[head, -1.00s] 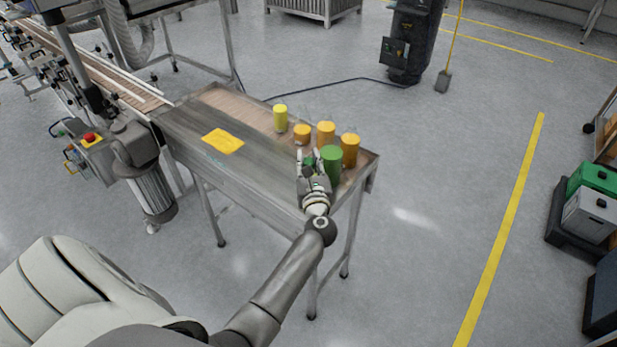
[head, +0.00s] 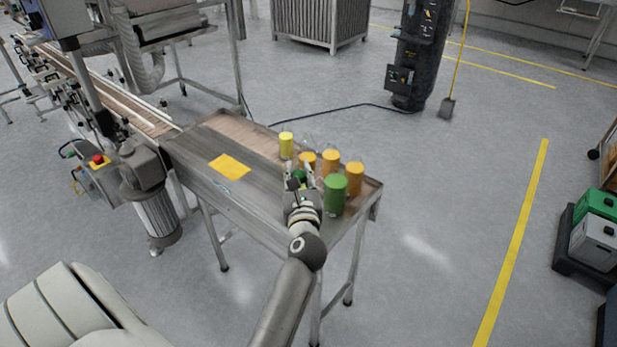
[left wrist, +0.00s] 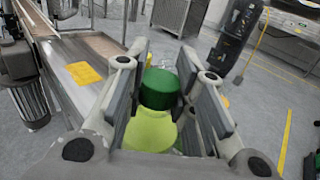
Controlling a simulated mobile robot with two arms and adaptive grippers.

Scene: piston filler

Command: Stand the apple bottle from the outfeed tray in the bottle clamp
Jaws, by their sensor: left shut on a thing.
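My left gripper (head: 299,176) is shut on a bottle with a dark green cap (left wrist: 160,88) and a yellow-green body (left wrist: 150,131), taken to be the apple bottle. In the head view only its green cap shows between the fingers. The gripper is over the right part of the steel outfeed tray (head: 205,185), left of a green bottle (head: 336,195). I cannot tell whether the held bottle touches the tray. I cannot make out the bottle clamp for certain. My right gripper is not in view.
Orange bottles (head: 354,178) and a yellow bottle (head: 286,145) stand close behind and right of the gripper. A yellow sheet (head: 230,166) lies on the tray, with bare surface around it. A conveyor (head: 110,95) with a red stop button (head: 98,160) adjoins at left.

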